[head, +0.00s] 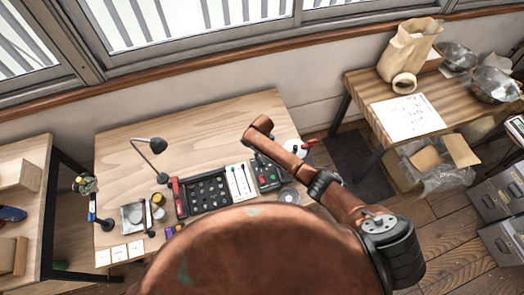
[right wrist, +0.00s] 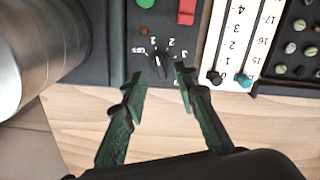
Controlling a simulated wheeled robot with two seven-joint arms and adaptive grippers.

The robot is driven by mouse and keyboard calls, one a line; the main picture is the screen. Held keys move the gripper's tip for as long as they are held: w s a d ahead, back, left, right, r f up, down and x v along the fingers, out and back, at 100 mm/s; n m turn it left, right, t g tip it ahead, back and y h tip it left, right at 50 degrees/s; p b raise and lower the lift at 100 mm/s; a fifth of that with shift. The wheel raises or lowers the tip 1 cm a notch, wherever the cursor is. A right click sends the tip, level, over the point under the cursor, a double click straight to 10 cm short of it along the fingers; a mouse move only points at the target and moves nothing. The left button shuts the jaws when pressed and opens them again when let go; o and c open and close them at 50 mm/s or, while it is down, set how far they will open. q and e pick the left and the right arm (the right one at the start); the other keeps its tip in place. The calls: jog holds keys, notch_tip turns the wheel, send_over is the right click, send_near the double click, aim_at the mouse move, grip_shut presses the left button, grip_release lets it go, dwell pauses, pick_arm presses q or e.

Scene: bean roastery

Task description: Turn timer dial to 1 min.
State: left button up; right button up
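The timer dial (right wrist: 157,62) is a small dark knob on the black control panel (right wrist: 118,45), with white numerals around it too small to read for sure. In the right wrist view, my right gripper (right wrist: 160,77) is open, its two dark green fingers apart, with the dial just beyond and between their tips. I see no clear contact. In the head view the panel (head: 270,183) is on the table, partly under my right arm, and I cannot make out the dial there. My left gripper is not in view.
A green button (right wrist: 145,3) and a red switch (right wrist: 187,12) are on the panel. A white slider strip (right wrist: 229,42) and a black bean tray (right wrist: 297,55) lie to the right. A metal cylinder (right wrist: 35,45) stands left. Bare wood (head: 205,135) lies behind the tray.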

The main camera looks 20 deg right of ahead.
aim_at(262, 162)
notch_tip(262, 162, up, 8)
jog(key=shift+f, duration=0.15)
dwell(0.6)
